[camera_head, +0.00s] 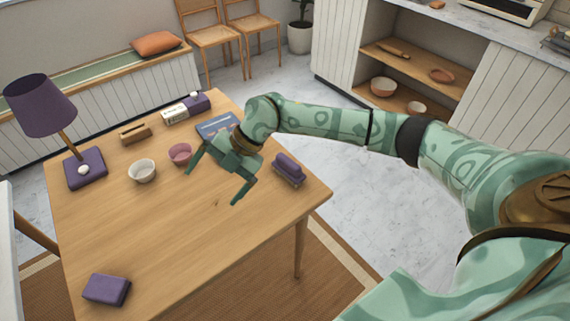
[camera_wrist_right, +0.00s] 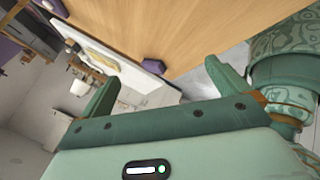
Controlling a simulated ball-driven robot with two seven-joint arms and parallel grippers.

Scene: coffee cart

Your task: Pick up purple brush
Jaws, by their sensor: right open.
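The purple brush (camera_head: 289,168) lies on the wooden table (camera_head: 215,235) near its right edge, with a raised handle on top and a pale underside. My right gripper (camera_head: 212,188) is open and empty above the middle of the table, to the left of the brush and apart from it. Its two fingers point toward the lower left, away from the brush. In the right wrist view, the open fingers (camera_wrist_right: 163,88) have nothing between them that they touch. I cannot make out the brush in that view. My left gripper does not show.
A purple block (camera_head: 106,290) lies at the table's front left. A pink bowl (camera_head: 180,154), a white bowl (camera_head: 142,171), a blue book (camera_head: 216,125) and a purple lamp (camera_head: 40,105) stand farther back. The table's front middle is clear.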

